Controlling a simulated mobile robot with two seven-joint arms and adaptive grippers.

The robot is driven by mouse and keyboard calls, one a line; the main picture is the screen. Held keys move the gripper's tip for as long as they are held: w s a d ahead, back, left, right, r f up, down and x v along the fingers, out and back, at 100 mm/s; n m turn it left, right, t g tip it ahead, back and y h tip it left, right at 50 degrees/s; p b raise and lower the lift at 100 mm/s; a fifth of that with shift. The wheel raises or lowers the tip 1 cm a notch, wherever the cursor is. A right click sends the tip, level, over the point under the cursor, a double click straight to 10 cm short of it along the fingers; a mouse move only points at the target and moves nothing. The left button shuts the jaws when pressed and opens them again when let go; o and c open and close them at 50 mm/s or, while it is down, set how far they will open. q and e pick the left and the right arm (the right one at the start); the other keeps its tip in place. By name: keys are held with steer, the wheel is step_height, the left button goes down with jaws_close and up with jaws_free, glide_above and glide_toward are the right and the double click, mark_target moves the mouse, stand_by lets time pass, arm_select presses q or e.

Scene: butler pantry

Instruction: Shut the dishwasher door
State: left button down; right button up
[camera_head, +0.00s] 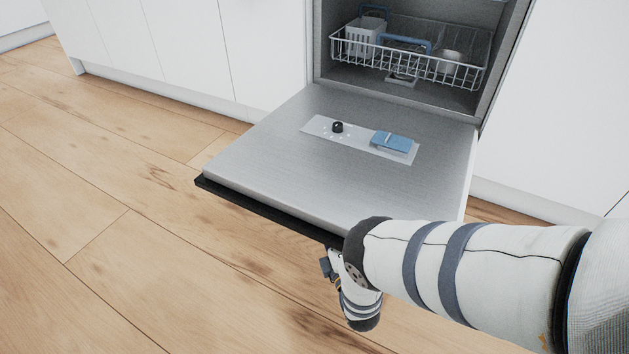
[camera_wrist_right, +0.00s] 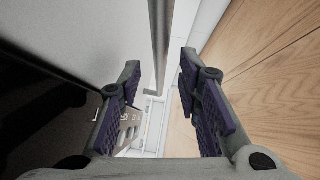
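The dishwasher door (camera_head: 270,150) is folded down, lying open and roughly level in front of the dishwasher cavity (camera_head: 345,80). A black strip (camera_head: 262,208) runs along its front edge. My right arm comes in from the right across the door's near corner, and the wrist bends down beyond the front edge. In the head view the gripper is mostly hidden below the door edge, and contact with the door cannot be told. My left gripper is not in view.
A wire rack (camera_head: 400,60) with a few items sits inside the cavity. A blue dispenser lid (camera_head: 393,141) and black knob (camera_head: 337,127) are on the door's inner face. White cabinets (camera_head: 190,45) flank the dishwasher. The wooden floor (camera_head: 110,200) in front is clear.

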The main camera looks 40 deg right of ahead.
steer(key=b+x, duration=0.1)
steer(key=x, duration=0.3)
jaws_close()
steer(key=shift+a+r, duration=0.1)
